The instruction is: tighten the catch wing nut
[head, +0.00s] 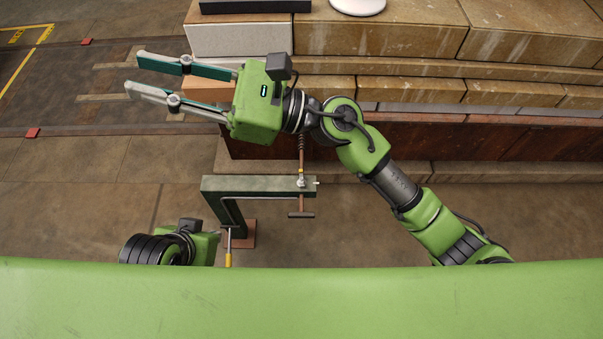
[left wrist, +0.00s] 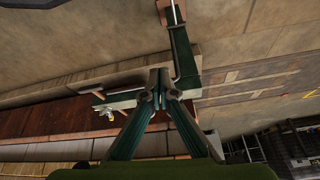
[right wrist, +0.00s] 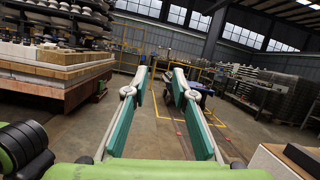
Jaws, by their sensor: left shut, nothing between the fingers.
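A dark green L-shaped bracket (head: 255,186) stands in front of the brick step in the head view and also shows in the left wrist view (left wrist: 183,50). Near its right end is a small pale metal fitting (head: 301,183), on a coppery rod with a spring above and a crossbar below. It may be the wing nut; its shape is too small to tell. My left gripper (left wrist: 160,75) is shut and empty, its tips overlapping the bracket in its wrist view; contact cannot be told. My right gripper (head: 133,73) is open and empty, left of and beyond the bracket, also in its wrist view (right wrist: 160,80).
Stepped brick blocks (head: 400,90) fill the back right, with a rusty brown face (head: 470,145) below. A rod with a yellow-orange handle (head: 228,260) hangs by the bracket's lower end. The floor (head: 90,205) at left is clear.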

